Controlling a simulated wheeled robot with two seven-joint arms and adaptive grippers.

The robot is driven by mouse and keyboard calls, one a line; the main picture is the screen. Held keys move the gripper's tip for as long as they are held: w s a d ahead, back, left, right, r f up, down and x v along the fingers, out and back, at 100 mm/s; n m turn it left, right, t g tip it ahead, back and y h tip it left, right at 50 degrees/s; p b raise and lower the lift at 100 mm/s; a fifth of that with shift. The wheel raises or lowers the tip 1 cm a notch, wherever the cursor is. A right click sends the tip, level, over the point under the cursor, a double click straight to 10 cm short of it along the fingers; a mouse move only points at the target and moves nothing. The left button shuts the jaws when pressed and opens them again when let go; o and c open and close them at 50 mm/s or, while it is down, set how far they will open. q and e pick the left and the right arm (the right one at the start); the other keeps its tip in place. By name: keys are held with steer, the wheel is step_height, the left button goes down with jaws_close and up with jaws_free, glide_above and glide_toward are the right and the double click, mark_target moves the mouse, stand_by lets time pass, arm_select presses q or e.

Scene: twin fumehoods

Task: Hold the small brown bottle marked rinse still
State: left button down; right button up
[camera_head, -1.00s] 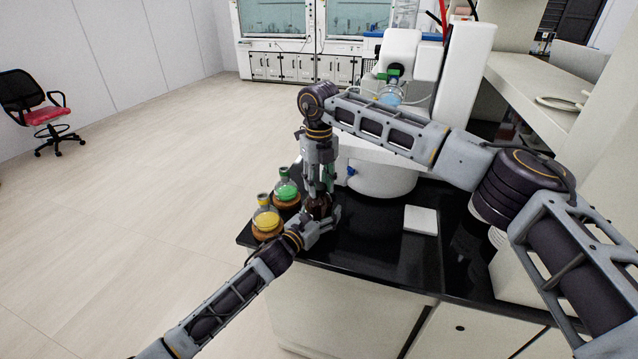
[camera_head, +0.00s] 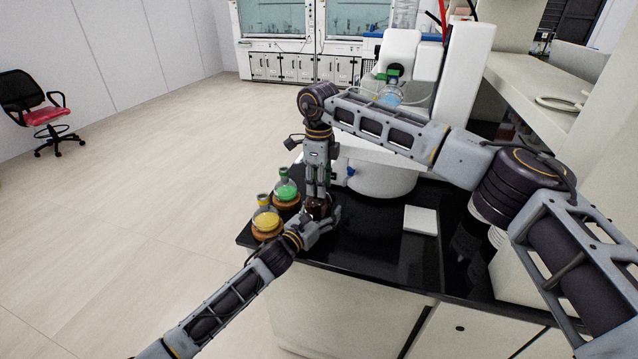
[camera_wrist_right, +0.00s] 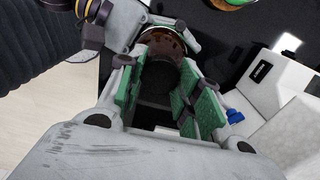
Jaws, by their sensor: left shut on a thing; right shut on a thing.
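The small brown bottle (camera_head: 315,209) stands near the left corner of the black bench top, mostly hidden by my grippers. Its label cannot be read. My left gripper (camera_head: 325,217) comes in low from the front left and is shut around the bottle's body. My right gripper (camera_head: 318,194) points down from above and is shut on the bottle's dark cap. In the right wrist view, the green-padded fingers (camera_wrist_right: 168,92) stand on either side of the dark cap (camera_wrist_right: 156,82), with the brown glass (camera_wrist_right: 163,46) beyond it.
A yellow-filled flask (camera_head: 266,219) and a green-filled flask (camera_head: 286,189) sit on cork rings just left of the grippers. A white apparatus (camera_head: 380,178) stands close behind right. A white square plate (camera_head: 420,220) lies on the black bench top (camera_head: 385,245), with clear bench around it.

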arm_select(q)
steer(key=shift+s+d, duration=0.15)
steer(key=shift+d, duration=0.05)
arm_select(e)
steer(key=n, duration=0.7)
steer(key=shift+w+a+r, duration=0.1)
steer(key=n, duration=0.8)
steer(key=shift+a, duration=0.1)
arm_select(q)
steer(key=shift+a, duration=0.1)
stand_by(0.4)
arm_select(e)
steer(key=shift+r, duration=0.45)
arm_select(q)
steer(key=shift+a, duration=0.1)
arm_select(e)
steer(key=shift+r, duration=0.7)
steer(key=shift+r, duration=1.95)
